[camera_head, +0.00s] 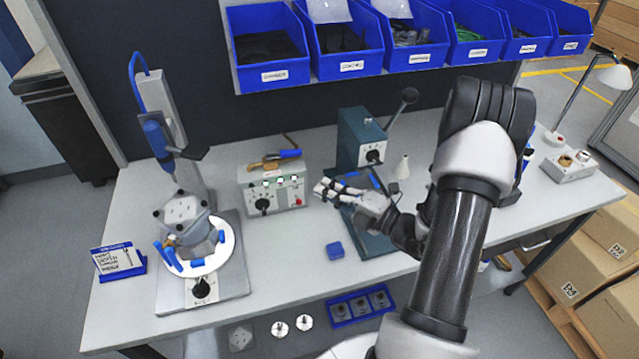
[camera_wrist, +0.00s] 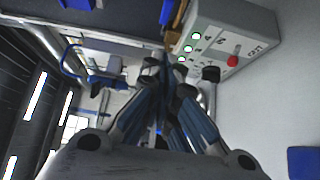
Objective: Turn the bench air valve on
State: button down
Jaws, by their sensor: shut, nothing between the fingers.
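No valve is clearly labelled as the bench air valve in these views. My gripper (camera_head: 322,190) is shut and empty, just right of the box and apart from the knob. Its closed fingers (camera_wrist: 166,72) also show in the wrist view.
A green press (camera_head: 355,135) with a black knob and lever stands behind my gripper. A fixture (camera_head: 203,290) with another black knob is at left. A small grey box with brass parts (camera_head: 570,166) is at right. The bench front is mostly clear around a blue block (camera_head: 335,251).

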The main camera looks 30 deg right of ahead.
jog(key=b, duration=0.2)
send_near(282, 157)
jog(key=a, duration=0.4)
jog(key=w, duration=0.1)
jog(key=w+d, duration=0.1)
jog(key=w, duration=0.1)
jog(key=shift+d+f+b, duration=0.15)
jog(key=shift+d+b, duration=0.15)
jog(key=shift+b, duration=0.05)
jog(key=shift+w+d, duration=0.3)
jog(key=shift+w, duration=0.3)
jog(key=shift+d, duration=0.1)
